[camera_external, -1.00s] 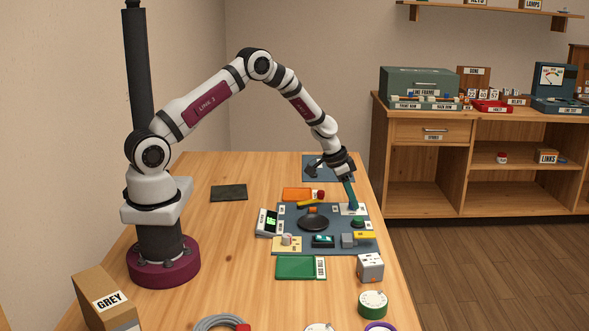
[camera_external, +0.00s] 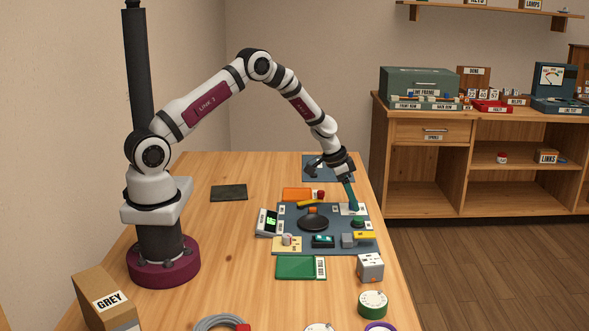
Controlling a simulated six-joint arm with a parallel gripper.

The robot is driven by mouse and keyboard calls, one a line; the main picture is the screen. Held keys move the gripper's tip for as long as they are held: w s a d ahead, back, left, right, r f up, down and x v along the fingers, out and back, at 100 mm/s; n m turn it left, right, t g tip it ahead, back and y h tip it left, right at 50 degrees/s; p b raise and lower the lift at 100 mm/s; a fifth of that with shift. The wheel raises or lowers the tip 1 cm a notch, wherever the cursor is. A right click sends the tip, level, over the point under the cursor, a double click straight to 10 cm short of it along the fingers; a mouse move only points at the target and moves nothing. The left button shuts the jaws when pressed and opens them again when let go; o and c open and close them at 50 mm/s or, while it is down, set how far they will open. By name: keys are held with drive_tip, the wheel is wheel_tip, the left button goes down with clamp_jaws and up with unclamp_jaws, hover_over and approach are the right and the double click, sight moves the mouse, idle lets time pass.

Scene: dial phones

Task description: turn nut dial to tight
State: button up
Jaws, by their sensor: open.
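My gripper (camera_external: 346,174) is over the right side of a blue-grey board (camera_external: 265,249) on the table. A slim green part (camera_external: 350,195) runs down from it to a small white labelled plate (camera_external: 360,210) at the board's right edge. Whether its tip touches the plate cannot be told. A small dark green knob (camera_external: 358,222) sits just in front of the plate. A beige panel with a pale round knob (camera_external: 287,240) is at the board's front left. The labels are too small to read, so I cannot tell which one is the nut dial.
A black round thing with an orange top (camera_external: 313,221) is mid-board. A small display (camera_external: 268,223) stands left.

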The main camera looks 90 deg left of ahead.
drive_tip(key=v, duration=1.5)
drive_tip(key=shift+s+r, duration=0.25)
drive_tip(key=shift+r, duration=0.1)
drive_tip(key=shift+d, duration=0.1)
drive_tip(key=s+d+r+m+g, duration=0.1)
drive_tip(key=s+d+r, duration=0.1)
drive_tip(key=s+d, duration=0.35)
drive_tip(key=s+d+r+m+g, duration=0.1)
drive_tip(key=s+d+r+m, duration=0.1)
drive_tip(key=d, duration=0.6)
drive_tip(key=s+d+r+m+g, duration=0.1)
drive_tip(key=s+d+r, duration=0.2)
drive_tip(key=d, duration=0.4)
drive_tip(key=s+d+m, duration=0.1)
drive_tip(key=s+d, duration=0.1)
drive_tip(key=s, duration=0.6)
drive_tip(key=s+d+f+m+g+y, duration=0.1)
drive_tip(key=s+d, duration=0.1)
drive_tip(key=s, duration=0.6)
drive_tip(key=shift+s+d+m+g, duration=0.3)
drive_tip(key=shift+s+d+m, duration=0.1)
